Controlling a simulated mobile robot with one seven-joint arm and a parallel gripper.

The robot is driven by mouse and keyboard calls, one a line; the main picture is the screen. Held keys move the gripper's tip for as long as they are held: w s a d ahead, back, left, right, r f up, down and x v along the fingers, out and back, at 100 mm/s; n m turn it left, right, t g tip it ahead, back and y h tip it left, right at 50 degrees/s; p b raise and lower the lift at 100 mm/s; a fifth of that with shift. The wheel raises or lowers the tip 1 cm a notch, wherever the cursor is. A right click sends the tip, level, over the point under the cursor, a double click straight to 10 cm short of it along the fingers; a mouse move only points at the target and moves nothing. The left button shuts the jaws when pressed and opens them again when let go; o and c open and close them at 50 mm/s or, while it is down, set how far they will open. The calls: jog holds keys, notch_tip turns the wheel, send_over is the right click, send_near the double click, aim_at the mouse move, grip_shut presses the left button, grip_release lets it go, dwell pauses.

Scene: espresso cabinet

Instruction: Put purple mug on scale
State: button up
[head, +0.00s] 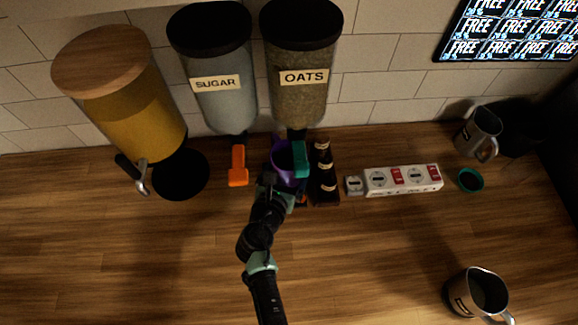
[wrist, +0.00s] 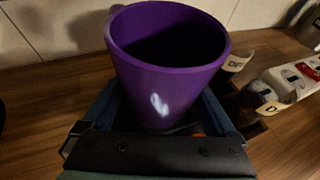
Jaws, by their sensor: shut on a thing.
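The purple mug (head: 281,155) is at the back middle of the counter, in front of the oats dispenser. It fills the middle of the wrist view (wrist: 165,75), mouth up and empty-looking, slightly tilted in the picture. My gripper (head: 284,178) is shut on it, with a finger on each side of its body in the wrist view (wrist: 160,118). The mug's base is hidden, so I cannot tell whether it touches anything below. I cannot make out a scale; a small orange part (wrist: 198,129) shows below the mug.
A rack of brown bottles (head: 323,175) stands close to the mug's right. A white power strip (head: 402,180) lies further right. The sugar dispenser (head: 215,85), oats dispenser (head: 300,85) and yellow dispenser (head: 130,115) stand behind. Metal mugs (head: 478,292) are at right. The front-left counter is clear.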

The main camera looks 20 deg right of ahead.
jog(key=shift+r, duration=0.15)
jog(key=o, duration=1.6)
jog(key=shift+f, duration=0.25)
jog(key=shift+c, duration=0.2)
jog(key=shift+r, duration=0.1)
jog(key=shift+s+a+r, duration=0.1)
jog(key=shift+s+r, duration=0.05)
jog(key=v, duration=1.1)
jog(key=shift+s+a+r, duration=0.1)
jog(key=shift+s+a, duration=0.1)
jog(key=shift+s, duration=0.05)
